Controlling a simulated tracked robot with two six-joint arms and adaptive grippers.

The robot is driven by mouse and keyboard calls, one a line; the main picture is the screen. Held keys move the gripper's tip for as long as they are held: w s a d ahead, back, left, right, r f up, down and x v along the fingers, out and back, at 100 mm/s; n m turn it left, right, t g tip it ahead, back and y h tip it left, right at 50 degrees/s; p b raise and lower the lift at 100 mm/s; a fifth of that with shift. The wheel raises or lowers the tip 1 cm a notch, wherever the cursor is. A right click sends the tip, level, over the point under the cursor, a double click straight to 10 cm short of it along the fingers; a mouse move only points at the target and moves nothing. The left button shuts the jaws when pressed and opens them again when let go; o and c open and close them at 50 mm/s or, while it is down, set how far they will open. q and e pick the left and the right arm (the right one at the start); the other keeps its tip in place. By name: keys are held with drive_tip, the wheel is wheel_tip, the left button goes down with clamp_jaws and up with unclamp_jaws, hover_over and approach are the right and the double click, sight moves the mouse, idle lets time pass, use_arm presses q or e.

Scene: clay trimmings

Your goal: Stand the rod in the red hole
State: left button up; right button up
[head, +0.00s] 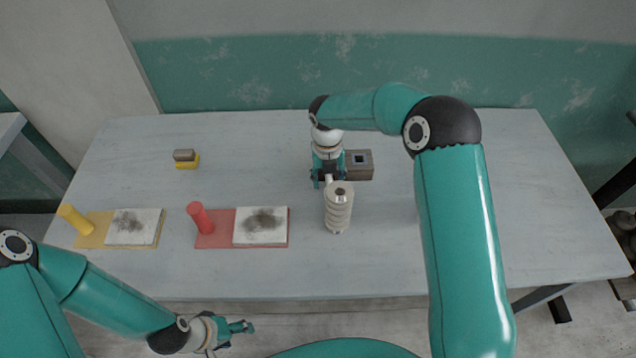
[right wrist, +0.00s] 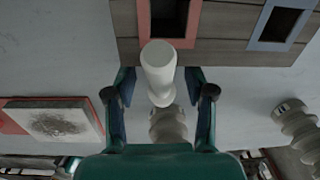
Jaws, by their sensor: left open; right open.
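The white rod (right wrist: 158,70) is between the fingers of my right gripper (right wrist: 160,92) in the right wrist view, with a gap on both sides. The gripper is open. The red-framed hole (right wrist: 168,14) is in a wooden block just beyond. The rod overlaps the near edge of its frame; the visible part of the hole looks dark, and I cannot tell whether the rod's lower end is in it. In the head view, my right gripper (head: 328,178) hides the block's left part. My left gripper (head: 236,330) is open and empty, off the table's front edge.
The wooden block (head: 362,173) also has a blue-framed hole (head: 359,159). A pale ribbed piece (head: 338,212) stands close in front of my right gripper.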

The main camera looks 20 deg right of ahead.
clamp_jaws()
drive_tip(key=shift+r, duration=0.2)
wheel_tip(320, 180, up, 20)
drive_tip(key=shift+b, duration=0.4)
idle(0.4)
